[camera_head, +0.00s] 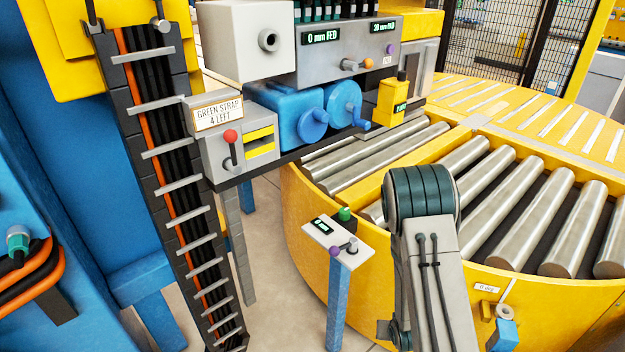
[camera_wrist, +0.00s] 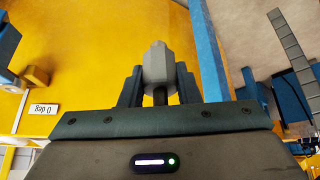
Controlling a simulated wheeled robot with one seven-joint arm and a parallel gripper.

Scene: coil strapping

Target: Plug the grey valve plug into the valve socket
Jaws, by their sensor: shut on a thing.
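The grey valve plug (camera_wrist: 158,68) is a rounded grey piece with a dark, narrow lower part. It stands between the two dark fingers of my gripper (camera_wrist: 158,88) in the wrist view, and the gripper is shut on it. In the head view my own arm covers that area, and neither gripper nor plug shows. No labelled valve socket shows. A round grey port with a dark centre (camera_head: 268,40) is on the white box at the top of the head view; I cannot tell whether it is the socket. The plug is apart from that port.
A yellow roller turntable (camera_head: 310,240) fills the right, with a "0 deg" tag (camera_head: 486,288). A small control pedestal (camera_head: 338,237) on a blue post stands left of my arm. The strapping machine (camera_head: 228,150) and a cable ladder (camera_head: 165,153) are further left. Floor shows between them.

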